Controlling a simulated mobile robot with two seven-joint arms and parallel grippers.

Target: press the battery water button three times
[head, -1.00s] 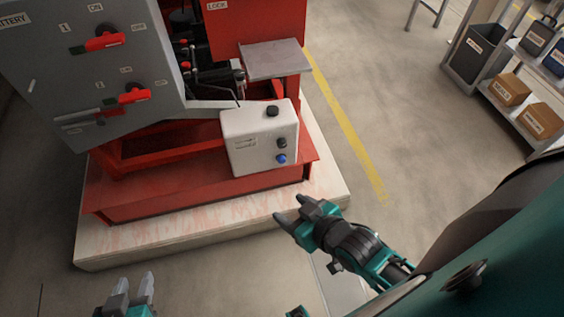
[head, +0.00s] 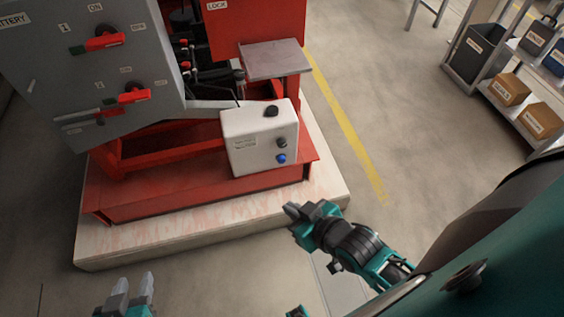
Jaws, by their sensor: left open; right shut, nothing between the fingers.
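A white box (head: 252,148) is mounted on the red pump frame and carries a small label (head: 245,142) too blurred to read fully. On its front are a blue button (head: 281,158) and a dark knob (head: 282,142) above it. A black cap (head: 271,111) sits on its top. My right gripper (head: 291,209) is shut and empty, below and slightly right of the box, apart from it. My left gripper (head: 134,285) is open and empty at the bottom left, in front of the pale plinth.
A grey panel (head: 75,65) with red-handled switches (head: 104,42) stands at the left. The red frame (head: 200,180) rests on a pale plinth (head: 180,240). A shelf with boxes (head: 508,90) and a bin (head: 472,55) stand at the far right. The floor between is clear.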

